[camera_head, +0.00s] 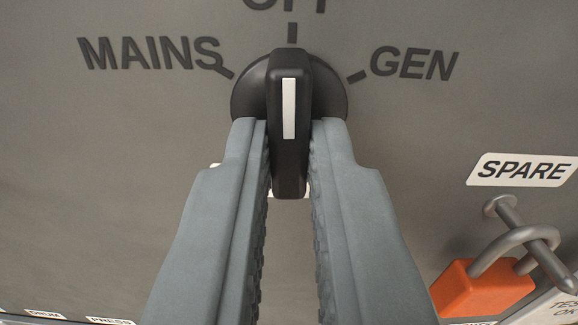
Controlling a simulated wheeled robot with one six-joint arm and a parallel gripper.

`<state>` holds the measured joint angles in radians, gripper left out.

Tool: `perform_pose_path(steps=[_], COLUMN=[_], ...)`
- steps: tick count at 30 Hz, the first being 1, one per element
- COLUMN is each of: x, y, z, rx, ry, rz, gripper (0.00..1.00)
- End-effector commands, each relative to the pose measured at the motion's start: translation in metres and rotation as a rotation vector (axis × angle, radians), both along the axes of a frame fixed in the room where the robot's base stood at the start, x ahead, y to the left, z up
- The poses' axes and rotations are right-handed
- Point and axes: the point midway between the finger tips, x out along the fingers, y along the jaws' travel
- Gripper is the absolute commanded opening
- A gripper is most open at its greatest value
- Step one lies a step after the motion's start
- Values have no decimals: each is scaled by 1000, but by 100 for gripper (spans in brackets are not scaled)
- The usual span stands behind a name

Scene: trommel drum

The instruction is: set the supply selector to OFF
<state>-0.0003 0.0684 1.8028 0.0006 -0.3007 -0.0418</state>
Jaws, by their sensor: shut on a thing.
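The supply selector (289,170) is a black rotary knob on a round black base, with a white pointer stripe. The stripe stands upright, in line with the tick under the OFF mark (291,5) at the top edge, whose letters are partly cut off. The MAINS mark (150,53) is to the left and the GEN mark (414,64) to the right. My gripper (289,135) has its two grey fingers on either side of the knob's bar and is shut on it. The fingers hide the lower part of the round base.
Small white labels (110,321) run along the bottom left edge.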

Motion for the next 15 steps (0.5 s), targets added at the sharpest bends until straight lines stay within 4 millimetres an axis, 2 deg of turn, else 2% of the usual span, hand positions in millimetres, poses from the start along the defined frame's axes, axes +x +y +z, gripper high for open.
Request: perform_pose_path(steps=[15], x=[0], y=[0], z=[-2], rx=[42], ry=[3], rz=[0], gripper=[0])
